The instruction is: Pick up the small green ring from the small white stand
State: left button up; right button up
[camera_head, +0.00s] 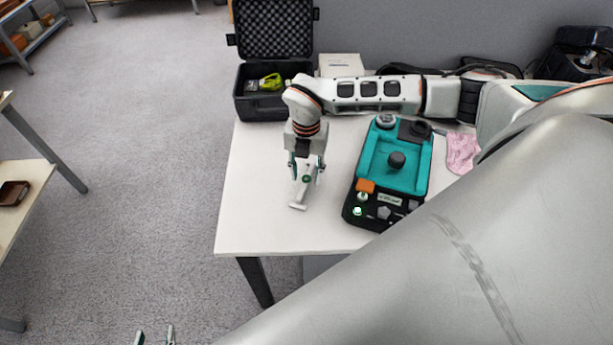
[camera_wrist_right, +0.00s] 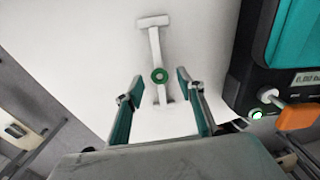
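The small green ring (camera_head: 306,179) sits on the small white stand (camera_head: 299,201) near the table's left side. In the right wrist view the ring (camera_wrist_right: 159,70) lies partway along the stand's bar (camera_wrist_right: 154,42), which ends in a crossbar. My right gripper (camera_head: 306,176) points down over the stand, open and empty. In the wrist view its fingertips (camera_wrist_right: 160,80) are apart on either side of the ring; I cannot tell whether they are at its height. My left gripper (camera_head: 155,337) is at the bottom edge, its fingertips apart, away from the table.
A black and teal device (camera_head: 375,211) with an orange part and knobs stands right of the stand. An open black case (camera_head: 262,107) and a white box (camera_head: 341,66) are at the table's back. A pink cloth (camera_head: 461,152) lies to the right. The table's front left (camera_head: 250,215) is clear.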

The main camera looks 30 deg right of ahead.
jog(key=shift+f, duration=0.25)
dwell(0.4)
jog(key=c, duration=0.8)
